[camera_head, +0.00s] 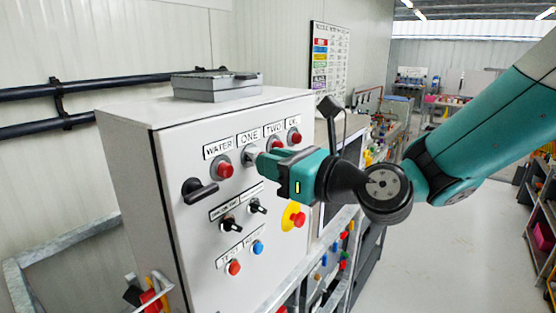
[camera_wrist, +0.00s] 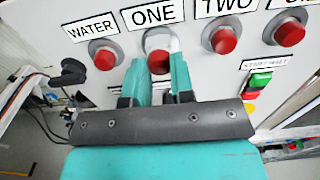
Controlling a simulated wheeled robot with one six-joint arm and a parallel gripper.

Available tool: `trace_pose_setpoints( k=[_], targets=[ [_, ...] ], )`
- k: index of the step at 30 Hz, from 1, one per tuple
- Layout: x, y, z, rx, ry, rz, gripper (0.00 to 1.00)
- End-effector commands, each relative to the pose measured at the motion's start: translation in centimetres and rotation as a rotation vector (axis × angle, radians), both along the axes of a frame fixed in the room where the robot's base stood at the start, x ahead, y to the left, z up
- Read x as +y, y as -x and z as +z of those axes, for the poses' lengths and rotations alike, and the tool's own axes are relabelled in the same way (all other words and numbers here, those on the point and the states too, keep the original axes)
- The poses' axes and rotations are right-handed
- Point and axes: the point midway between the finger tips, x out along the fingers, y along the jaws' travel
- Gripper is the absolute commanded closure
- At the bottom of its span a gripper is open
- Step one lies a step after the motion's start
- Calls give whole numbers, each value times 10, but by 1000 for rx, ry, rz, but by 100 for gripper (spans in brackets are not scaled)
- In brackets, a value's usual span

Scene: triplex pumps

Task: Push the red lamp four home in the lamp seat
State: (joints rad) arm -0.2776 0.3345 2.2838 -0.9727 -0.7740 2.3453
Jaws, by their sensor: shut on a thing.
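A red lamp (camera_wrist: 159,64) sits at the seat (camera_wrist: 157,37) below the ONE label, between the two fingers of my gripper (camera_wrist: 158,54). The fingers are shut on the lamp. In the head view my gripper (camera_head: 257,160) reaches the panel face from the right, and its fingers hide most of that lamp. The seat's grey ring shows around the lamp in the wrist view. I cannot tell whether the lamp is fully seated. No number four shows on it.
Red lamps stand under WATER (camera_head: 224,170), TWO (camera_head: 276,144) and the right label (camera_head: 295,138), close beside my gripper. A black handle (camera_head: 201,191), black switches and a yellow-backed red button (camera_head: 297,217) lie lower on the cabinet. A grey box (camera_head: 216,85) is on top.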

Motion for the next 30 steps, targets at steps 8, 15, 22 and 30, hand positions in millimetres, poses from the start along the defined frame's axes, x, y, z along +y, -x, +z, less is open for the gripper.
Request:
trace_pose_setpoints(
  k=[8,15,22,30],
  targets=[
    [6,-5,1,-1,0,0,100],
    [11,-8,1,1,1,0,100],
    [15,-12,1,0,0,0,100],
    [16,-12,0,0,0,0,48]
  ],
)
